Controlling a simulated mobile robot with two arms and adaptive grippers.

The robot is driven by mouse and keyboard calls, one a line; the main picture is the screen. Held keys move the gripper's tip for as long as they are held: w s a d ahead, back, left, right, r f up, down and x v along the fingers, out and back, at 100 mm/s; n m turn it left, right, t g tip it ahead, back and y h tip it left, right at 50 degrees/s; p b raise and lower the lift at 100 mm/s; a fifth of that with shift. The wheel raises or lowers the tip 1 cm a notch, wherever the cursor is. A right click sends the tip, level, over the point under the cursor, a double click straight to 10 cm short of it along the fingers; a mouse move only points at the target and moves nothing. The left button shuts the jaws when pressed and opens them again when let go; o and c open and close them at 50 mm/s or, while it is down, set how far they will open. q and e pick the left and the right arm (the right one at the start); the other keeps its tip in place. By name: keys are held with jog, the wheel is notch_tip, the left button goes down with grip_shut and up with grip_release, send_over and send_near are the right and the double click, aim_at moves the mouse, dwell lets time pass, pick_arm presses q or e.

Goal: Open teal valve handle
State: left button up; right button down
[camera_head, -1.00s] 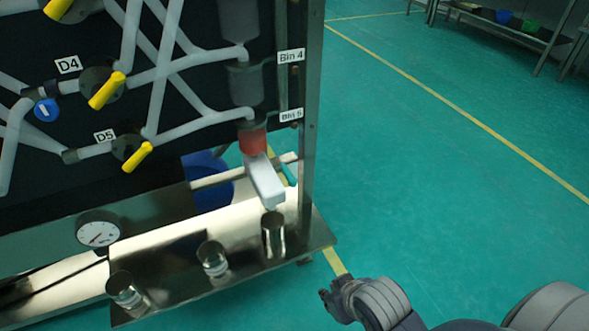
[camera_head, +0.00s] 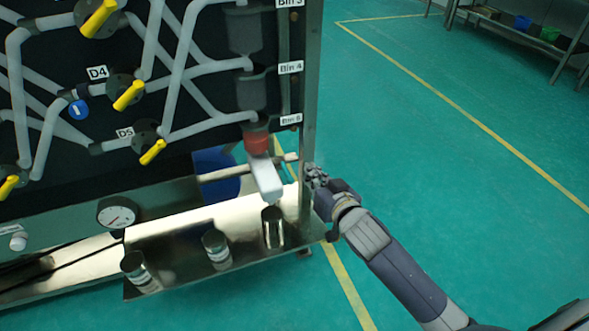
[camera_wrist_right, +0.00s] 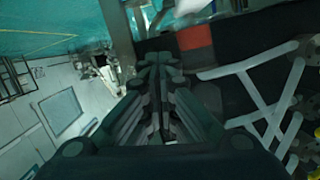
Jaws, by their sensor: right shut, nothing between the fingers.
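My right gripper (camera_head: 315,175) is shut and empty, just right of the rack's corner post (camera_head: 308,110), at about the height of the white outlet spout (camera_head: 265,180). The spout hangs below the red collar (camera_head: 257,143) under Bin 5. I cannot clearly make out the teal valve handle now; the area beside the spout is crowded by the post and my gripper. In the right wrist view my closed fingers (camera_wrist_right: 160,68) point toward the rack, with the red collar (camera_wrist_right: 195,37) and pale spout (camera_wrist_right: 190,8) beyond them. My left gripper is not in view.
Metal cups, including one under the spout (camera_head: 273,228), stand on the steel shelf (camera_head: 180,265). A blue bin (camera_head: 216,172) is behind. Yellow valve handles, such as one at D5 (camera_head: 152,152), line the dark panel. The green floor to the right is clear.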

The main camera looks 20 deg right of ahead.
jog(key=w+f+b, duration=0.1)
jog(key=w, duration=0.2)
jog(key=w+a+f+b, duration=0.1)
jog(key=w+f, duration=0.1)
jog(key=w, duration=0.1)
jog(key=w+f+b, duration=0.1)
jog(key=w+f, duration=0.1)
jog(key=w, duration=0.1)
jog(key=shift+w+a+f, duration=0.2)
jog(key=shift+w+f, duration=0.05)
jog(key=shift+w, duration=0.05)
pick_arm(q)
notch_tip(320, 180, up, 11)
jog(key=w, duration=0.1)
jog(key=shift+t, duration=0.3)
pick_arm(e)
jog(key=shift+a+f, duration=0.1)
jog(key=shift+f, duration=0.3)
jog(key=shift+s+f+t+b, duration=0.15)
jog(key=shift+f+t+b, duration=0.15)
jog(key=shift+b, duration=0.65)
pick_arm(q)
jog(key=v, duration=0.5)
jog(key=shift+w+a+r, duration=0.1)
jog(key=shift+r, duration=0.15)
